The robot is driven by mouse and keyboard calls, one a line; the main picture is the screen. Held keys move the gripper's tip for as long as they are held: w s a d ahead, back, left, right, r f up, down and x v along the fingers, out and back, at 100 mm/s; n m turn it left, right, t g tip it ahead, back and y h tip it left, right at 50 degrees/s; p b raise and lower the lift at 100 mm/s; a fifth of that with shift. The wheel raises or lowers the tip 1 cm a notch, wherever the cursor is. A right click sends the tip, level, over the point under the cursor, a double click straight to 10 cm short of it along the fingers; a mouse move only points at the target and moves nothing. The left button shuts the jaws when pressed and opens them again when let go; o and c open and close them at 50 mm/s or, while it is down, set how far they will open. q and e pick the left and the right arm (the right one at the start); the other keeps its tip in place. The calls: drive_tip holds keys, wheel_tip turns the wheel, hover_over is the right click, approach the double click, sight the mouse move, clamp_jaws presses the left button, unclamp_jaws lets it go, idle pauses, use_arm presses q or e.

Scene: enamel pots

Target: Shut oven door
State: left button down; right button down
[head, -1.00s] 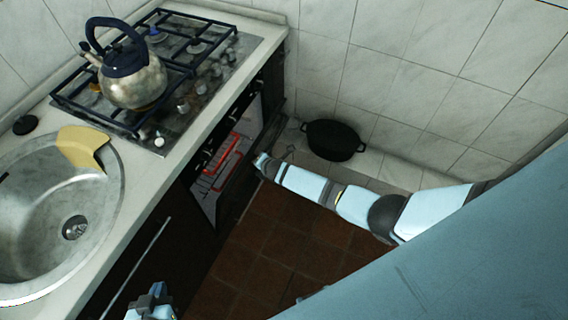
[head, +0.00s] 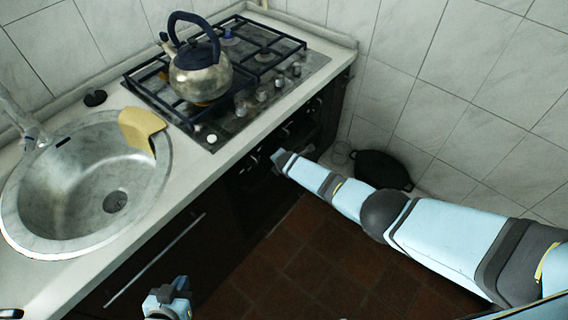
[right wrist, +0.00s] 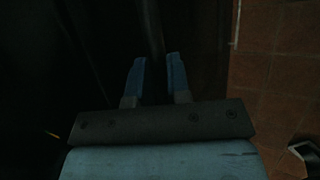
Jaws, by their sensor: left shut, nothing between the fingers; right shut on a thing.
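The oven (head: 318,125) is the dark unit under the hob. Its dark front lies in shadow, and my right arm hides part of it. The oven door appears close to upright, but I cannot tell whether it is fully shut. My right gripper (head: 279,157) is at the oven front, just below the knobs. In the right wrist view, its two blue fingers (right wrist: 156,75) are on either side of a dark bar (right wrist: 152,30), which looks like the door handle. My left gripper (head: 168,298) is shut and empty, low in front of the cabinet, away from the oven.
A kettle (head: 200,75) stands on the gas hob (head: 285,75). A round sink (head: 75,195) with a yellow cloth-like piece (head: 140,128) on its rim is at left. A black pot (head: 382,170) sits in the corner by the tiled wall. The brown tiled floor (head: 310,255) is clear.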

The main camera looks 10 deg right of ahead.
drive_tip(key=shift+w+a+r, duration=0.45)
drive_tip(key=shift+a+r, duration=0.1)
drive_tip(key=shift+r, duration=0.05)
drive_tip(key=c, duration=1.1)
unclamp_jaws()
drive_tip(key=shift+a, duration=0.1)
drive_tip(key=p+v, duration=0.2)
drive_tip(key=p, duration=0.1)
drive_tip(key=shift+s+r, duration=0.15)
drive_tip(key=shift+r, duration=0.1)
drive_tip(key=s+d+p+v, duration=0.1)
drive_tip(key=p+v, duration=0.3)
drive_tip(key=v, duration=0.7)
drive_tip(key=shift+f, duration=0.35)
